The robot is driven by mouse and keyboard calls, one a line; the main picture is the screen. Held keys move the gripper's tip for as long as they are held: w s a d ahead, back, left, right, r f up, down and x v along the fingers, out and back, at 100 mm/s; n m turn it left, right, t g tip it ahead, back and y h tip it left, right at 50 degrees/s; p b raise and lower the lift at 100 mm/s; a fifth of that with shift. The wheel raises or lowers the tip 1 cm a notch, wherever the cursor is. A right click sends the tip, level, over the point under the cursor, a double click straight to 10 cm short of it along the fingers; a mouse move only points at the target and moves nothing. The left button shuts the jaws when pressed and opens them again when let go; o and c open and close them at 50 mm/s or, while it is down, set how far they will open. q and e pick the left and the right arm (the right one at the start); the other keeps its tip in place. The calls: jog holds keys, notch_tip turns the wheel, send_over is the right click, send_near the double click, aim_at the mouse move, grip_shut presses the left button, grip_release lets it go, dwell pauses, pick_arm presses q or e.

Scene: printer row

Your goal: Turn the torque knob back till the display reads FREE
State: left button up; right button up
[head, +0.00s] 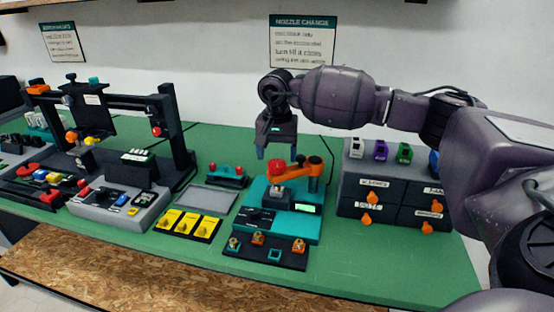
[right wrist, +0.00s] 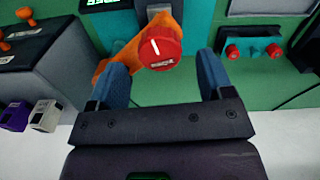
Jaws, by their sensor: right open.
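The red torque knob (right wrist: 160,48) has a white pointer line and a small label too small to read. It sits on the orange arm of the teal fixture, and also shows in the head view (head: 277,164). My right gripper (head: 276,153) points down just above the knob, with its blue fingers apart. In the right wrist view the gripper (right wrist: 161,70) is open, a finger to either side of the knob, with no visible contact. The fixture's lit green display (head: 308,208) is too small to read; a display at the wrist view's top edge is cut off. My left gripper is out of view.
A grey drawer unit (head: 347,197) with orange knobs stands right of the fixture. A teal stand (head: 228,180) and a grey control box (head: 110,206) are to the left. A dark tray (head: 236,258) with small nozzles lies in front. The green mat is clear at front right.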

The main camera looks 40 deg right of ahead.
aim_at(277, 163)
notch_tip(277, 163, up, 8)
jog(key=shift+r, duration=0.15)
dwell(1.8)
